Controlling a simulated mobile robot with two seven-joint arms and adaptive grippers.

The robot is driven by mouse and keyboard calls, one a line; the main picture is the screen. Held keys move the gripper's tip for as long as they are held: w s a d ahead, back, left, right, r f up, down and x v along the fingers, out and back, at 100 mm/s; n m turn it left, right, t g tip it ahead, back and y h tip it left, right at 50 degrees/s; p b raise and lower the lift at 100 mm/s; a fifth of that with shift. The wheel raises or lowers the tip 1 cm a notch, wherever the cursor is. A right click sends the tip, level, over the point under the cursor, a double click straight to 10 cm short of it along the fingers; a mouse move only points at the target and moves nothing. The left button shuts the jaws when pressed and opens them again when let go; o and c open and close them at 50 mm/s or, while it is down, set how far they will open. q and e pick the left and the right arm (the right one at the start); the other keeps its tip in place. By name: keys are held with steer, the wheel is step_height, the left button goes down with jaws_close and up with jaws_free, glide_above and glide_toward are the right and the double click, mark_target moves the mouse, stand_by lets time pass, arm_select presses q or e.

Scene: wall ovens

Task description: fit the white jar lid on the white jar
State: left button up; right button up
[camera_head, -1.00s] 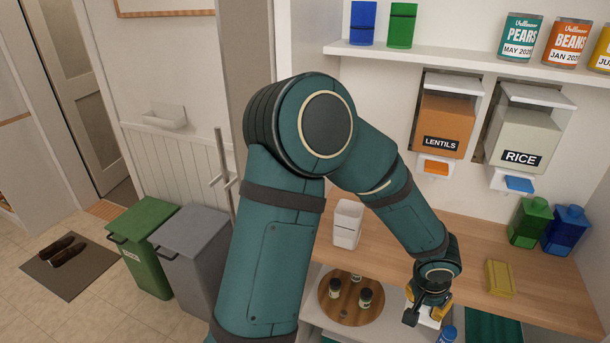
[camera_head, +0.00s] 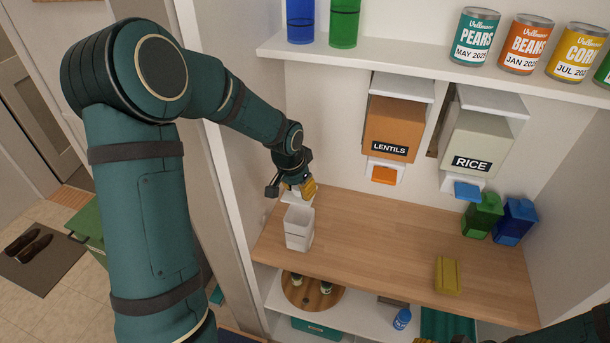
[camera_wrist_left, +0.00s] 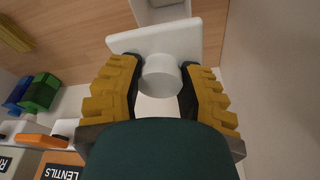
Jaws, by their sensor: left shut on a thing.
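The white jar (camera_head: 299,240) stands upright on the wooden counter, near its left end. It has a square shape, and part of it also shows at the top of the left wrist view (camera_wrist_left: 160,12). My left gripper (camera_head: 298,187) is shut on the knob of the white jar lid (camera_head: 291,198). In the left wrist view the square lid (camera_wrist_left: 205,38) sits between the yellow fingers, its round knob gripped. The lid is behind and above the jar in the head view, apparently not seated on it. A yellow tip of my right gripper (camera_head: 423,340) shows at the bottom edge.
A yellow block (camera_head: 447,275) lies on the counter (camera_head: 370,245). Green (camera_head: 482,216) and blue (camera_head: 515,222) containers stand at the right. Lentils (camera_head: 391,130) and rice (camera_head: 473,145) dispensers hang above. A side wall bounds the left end. The middle counter is clear.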

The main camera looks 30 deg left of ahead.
mark_target(297, 197)
arm_select(q)
steer(key=shift+s+f, duration=0.3)
steer(key=shift+f, duration=0.2)
steer(key=shift+b+x, duration=0.45)
steer(key=shift+x, duration=0.45)
steer(key=shift+s+f+b, duration=0.15)
steer(key=shift+f+b, duration=0.7)
steer(key=shift+f, duration=0.45)
steer(key=shift+f+b, duration=0.65)
steer(key=shift+f, duration=0.1)
steer(key=shift+f+b, duration=0.25)
steer(key=shift+b, duration=0.1)
steer(key=o, duration=1.1)
steer(key=shift+o, duration=0.2)
steer(key=shift+r, duration=0.1)
